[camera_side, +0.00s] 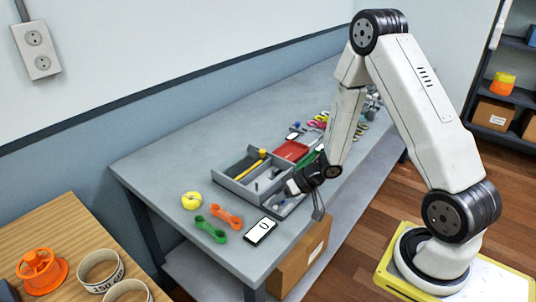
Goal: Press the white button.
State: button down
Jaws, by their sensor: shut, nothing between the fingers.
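My gripper (289,188) is at the right end of the grey divided tray (228,180), low over the bench. It is shut and empty; its fingertips are small and partly lost against the tray. A flat white-faced block with a dark rim and a small dark mark (260,231) lies near the bench's front edge, below and left of my gripper and apart from it. I cannot tell whether this is the white button. Another small white-topped item (293,136) lies behind the tray, too small to make out.
The grey bench (160,165) is bare at its left end. A yellow roll (191,201), an orange link-shaped piece (226,216) and a green one (211,229) lie left of the white-faced block. A red bin (291,151) and several small tools are farther back.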

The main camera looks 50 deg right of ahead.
aim_at(278, 209)
jog(key=shift+r, duration=0.35)
jog(key=shift+r, duration=0.15)
jog(key=shift+r, duration=2.4)
jog(key=s+a+r+n+g+h, duration=0.1)
jog(key=s+a+r+g+h, duration=0.3)
jog(key=s, duration=0.6)
notch_tip(278, 209, up, 3)
jog(key=shift+s+a+f+n+g+h, duration=0.15)
jog(key=shift+s+a+n+g+h, duration=0.25)
jog(key=shift+a+h, duration=0.5)
jog(key=c, duration=1.3)
grip_release()
jog(key=shift+a, duration=0.15)
